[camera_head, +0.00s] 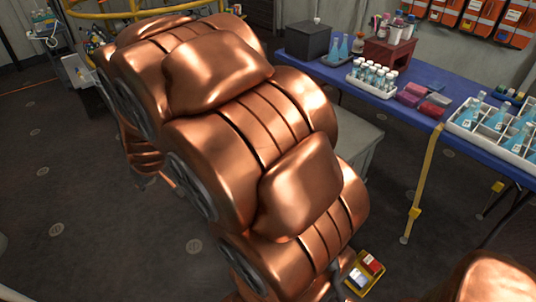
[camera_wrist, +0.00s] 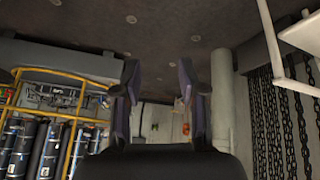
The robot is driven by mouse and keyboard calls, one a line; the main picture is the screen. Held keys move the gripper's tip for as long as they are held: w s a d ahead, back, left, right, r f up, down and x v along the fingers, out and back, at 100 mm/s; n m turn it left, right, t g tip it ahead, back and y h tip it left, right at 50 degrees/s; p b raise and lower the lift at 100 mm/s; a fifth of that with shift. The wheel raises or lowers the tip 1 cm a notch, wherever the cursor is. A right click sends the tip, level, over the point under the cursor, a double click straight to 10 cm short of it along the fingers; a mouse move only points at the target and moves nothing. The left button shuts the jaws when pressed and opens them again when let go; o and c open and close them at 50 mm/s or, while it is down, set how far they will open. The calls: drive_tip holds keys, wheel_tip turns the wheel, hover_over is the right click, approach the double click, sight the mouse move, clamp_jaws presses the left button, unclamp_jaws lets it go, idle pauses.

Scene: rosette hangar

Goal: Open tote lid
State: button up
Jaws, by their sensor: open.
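My gripper (camera_wrist: 158,82) is in the wrist view, its two dark fingers apart with nothing between them. It faces a far part of the hangar, and no tote shows between or near the fingers. In the head view my copper arm fills the middle, and I cannot make out the gripper there. A pale grey box-like thing (camera_head: 362,143) with a flat top stands beside the blue table, partly hidden by my arm. A dark grey box (camera_head: 308,40) with a flat closed top sits on the table's far left end. I cannot tell which, if either, is the tote.
The blue table (camera_head: 455,98) holds a rack of white-capped bottles (camera_head: 371,78), a white tray (camera_head: 463,127) with blue flasks, and a dark red stand (camera_head: 388,52). A yellow strap (camera_head: 424,185) hangs to the floor. Floor at left (camera_head: 60,190) is clear.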

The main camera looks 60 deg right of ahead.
drive_tip(key=w+d+f+t+h+b, duration=0.1)
drive_tip(key=w+d+f+h+b, duration=0.15)
drive_tip(key=d+f+b, duration=0.4)
drive_tip(key=w+d+f+h+b, duration=0.1)
drive_tip(key=w+d+f+h, duration=0.2)
drive_tip(key=d, duration=0.7)
drive_tip(key=w+d+f+t+h+b, duration=0.1)
drive_tip(key=w+d+f+h+b, duration=0.2)
drive_tip(key=d+f, duration=0.4)
drive_tip(key=s+d+f+n+g+h+b, duration=0.1)
drive_tip(key=s+d+f+g+h+b, duration=0.2)
drive_tip(key=s+d+h+b, duration=0.45)
drive_tip(key=s+d+f+g+h+b, duration=0.35)
drive_tip(key=s+d, duration=0.25)
drive_tip(key=d, duration=0.5)
drive_tip(key=shift+t+y, duration=0.25)
drive_tip(key=shift+t, duration=0.1)
drive_tip(key=shift+b+x, duration=1.4)
drive_tip(key=shift+x, duration=2.35)
clamp_jaws()
